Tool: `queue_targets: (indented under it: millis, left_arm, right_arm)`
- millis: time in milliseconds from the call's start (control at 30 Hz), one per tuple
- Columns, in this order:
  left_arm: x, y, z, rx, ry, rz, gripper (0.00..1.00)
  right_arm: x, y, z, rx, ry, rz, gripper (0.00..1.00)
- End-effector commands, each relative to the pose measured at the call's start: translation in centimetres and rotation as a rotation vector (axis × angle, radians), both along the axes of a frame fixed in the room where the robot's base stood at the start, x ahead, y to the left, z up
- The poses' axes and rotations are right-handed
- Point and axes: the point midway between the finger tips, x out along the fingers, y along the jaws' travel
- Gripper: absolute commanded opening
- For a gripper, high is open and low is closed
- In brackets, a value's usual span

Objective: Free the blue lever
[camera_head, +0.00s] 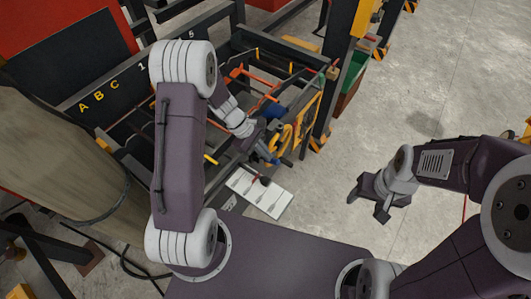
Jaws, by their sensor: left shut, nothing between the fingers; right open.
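My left gripper (257,141) is at the cage front, right by the blue part. Its dark fingers are shut and hold nothing; they are small and partly hidden, so contact is unclear. My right gripper (366,203) is open and empty over bare floor, well right of the cage.
Orange bars (246,77) cross inside the cage. A white sheet with drawings (260,192) lies in front of it. A green and brown bin (349,82) stands behind a dark post. Cables (128,262) lie at lower left.

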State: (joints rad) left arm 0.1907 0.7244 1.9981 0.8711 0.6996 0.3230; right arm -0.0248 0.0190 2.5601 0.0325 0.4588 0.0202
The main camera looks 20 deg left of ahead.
Motion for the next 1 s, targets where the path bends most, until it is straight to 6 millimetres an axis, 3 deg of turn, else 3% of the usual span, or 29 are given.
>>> queue_targets:
  millis: [467,633,867,1000]
  left_arm:
    - [-0.7,-1.7,-0.9,0.230,-0.081,-0.008,0.00]
    - [-1.1,-2.5,-1.4,0.381,-0.132,-0.011,0.00]
    - [-1.4,-3.3,-2.4,0.576,-0.202,-0.009,0.00]
    - [-1.3,-3.4,-4.4,0.603,-0.218,-0.001,0.00]
  right_arm:
    - [0.0,0.0,0.2,0.000,0.000,0.000,0.61]
    - [0.0,0.0,2.0,0.000,0.000,0.000,0.61]
    - [0.0,0.0,6.9,0.000,0.000,0.000,0.61]
    - [0.0,0.0,5.7,0.000,0.000,0.000,0.61]
